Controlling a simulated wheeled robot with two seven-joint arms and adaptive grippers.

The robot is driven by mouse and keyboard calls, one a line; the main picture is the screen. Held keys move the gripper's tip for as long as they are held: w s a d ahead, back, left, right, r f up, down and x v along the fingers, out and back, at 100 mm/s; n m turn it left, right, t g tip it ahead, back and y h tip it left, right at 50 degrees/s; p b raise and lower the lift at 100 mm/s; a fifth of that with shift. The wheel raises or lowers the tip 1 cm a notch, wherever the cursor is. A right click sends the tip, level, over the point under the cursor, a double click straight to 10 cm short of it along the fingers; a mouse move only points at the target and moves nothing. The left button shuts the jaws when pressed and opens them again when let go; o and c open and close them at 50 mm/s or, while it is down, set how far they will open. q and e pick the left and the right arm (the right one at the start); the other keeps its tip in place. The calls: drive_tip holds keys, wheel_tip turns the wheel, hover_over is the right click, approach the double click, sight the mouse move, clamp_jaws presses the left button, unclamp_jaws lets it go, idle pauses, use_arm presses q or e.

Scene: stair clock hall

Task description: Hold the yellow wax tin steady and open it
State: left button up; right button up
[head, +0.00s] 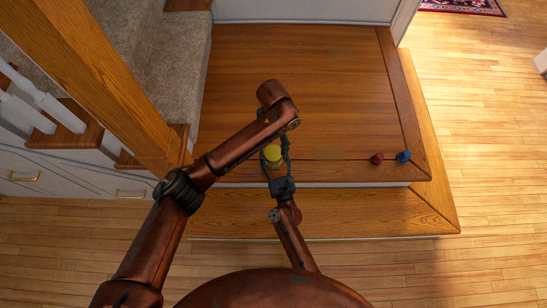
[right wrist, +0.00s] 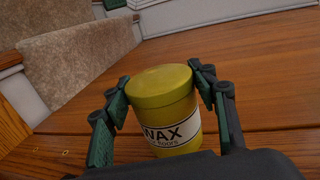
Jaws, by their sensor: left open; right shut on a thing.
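The yellow wax tin (head: 272,153) stands upright on the wooden landing (head: 330,90), partly covered by my left arm in the head view. In the right wrist view the tin (right wrist: 166,105) shows a white label reading WAX, and its yellow lid (right wrist: 158,82) sits on top. My right gripper (head: 276,157) is shut on the tin. Its fingers (right wrist: 158,80) press on opposite sides of the tin near the top. My left arm reaches over the tin from the left, its wrist bent beyond it.
A small red object (head: 376,158) and a small blue object (head: 403,156) lie near the landing's front right edge. A wooden handrail (head: 95,75) and carpeted stairs (head: 170,60) are at left. A lower step (head: 370,212) lies in front. The landing's right half is mostly clear.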

sight(273, 152)
drive_tip(key=shift+c, duration=0.7)
use_arm(q)
drive_tip(key=shift+f, duration=0.1)
use_arm(e)
drive_tip(key=shift+f, duration=0.15)
drive_tip(key=c, duration=0.5)
use_arm(q)
drive_tip(key=m, duration=0.3)
drive_tip(key=shift+w+m, duration=0.1)
drive_tip(key=shift+m, duration=0.3)
use_arm(e)
clamp_jaws()
use_arm(q)
drive_tip(key=m, duration=0.3)
drive_tip(key=shift+m, duration=0.9)
drive_tip(key=shift+f, duration=4.05)
use_arm(e)
drive_tip(key=shift+f, duration=0.1)
use_arm(q)
drive_tip(key=shift+c, duration=0.6)
